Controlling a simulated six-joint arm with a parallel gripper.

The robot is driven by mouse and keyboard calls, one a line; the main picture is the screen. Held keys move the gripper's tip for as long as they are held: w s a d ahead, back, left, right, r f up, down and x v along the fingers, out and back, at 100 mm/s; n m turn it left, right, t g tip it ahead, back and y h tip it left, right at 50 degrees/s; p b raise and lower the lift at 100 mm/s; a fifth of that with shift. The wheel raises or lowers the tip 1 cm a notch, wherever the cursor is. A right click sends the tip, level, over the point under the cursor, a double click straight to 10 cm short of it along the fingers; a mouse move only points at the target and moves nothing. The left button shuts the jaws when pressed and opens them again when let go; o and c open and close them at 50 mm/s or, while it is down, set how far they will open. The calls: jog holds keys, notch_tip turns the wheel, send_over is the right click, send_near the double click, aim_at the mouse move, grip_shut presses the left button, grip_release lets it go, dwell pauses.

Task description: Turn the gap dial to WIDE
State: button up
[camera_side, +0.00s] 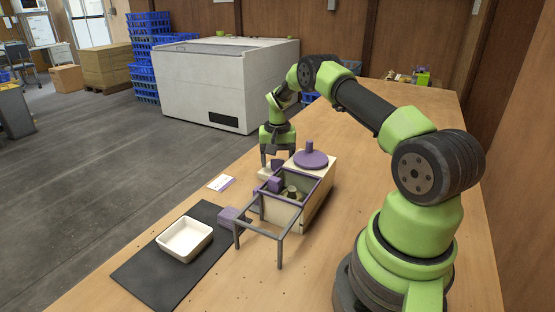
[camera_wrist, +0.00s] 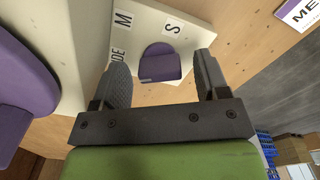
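The purple gap dial (camera_wrist: 160,58) sits on a cream panel (camera_wrist: 190,30) with labels S (camera_wrist: 172,27), M (camera_wrist: 123,20) and a third label (camera_wrist: 118,54) ending in "DE", partly hidden by my left-hand finger. A paler rectangular patch shows on the dial's lower part; I cannot tell which label the dial is set to. My gripper (camera_wrist: 161,66) is open, with its fingers either side of the dial in the picture and visible gaps between. In the side view my gripper (camera_side: 275,160) points down over the cream panel (camera_side: 268,172); the dial is hard to make out there.
The cream machine (camera_side: 318,190) has a round purple lid (camera_side: 311,159) beside my gripper and a grey frame (camera_side: 270,236) in front. A white tray (camera_side: 168,243) rests on a black mat (camera_side: 140,270). A printed card (camera_side: 221,183) lies left.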

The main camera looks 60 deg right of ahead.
aim_at(277, 160)
notch_tip(277, 160, up, 10)
dwell(0.6)
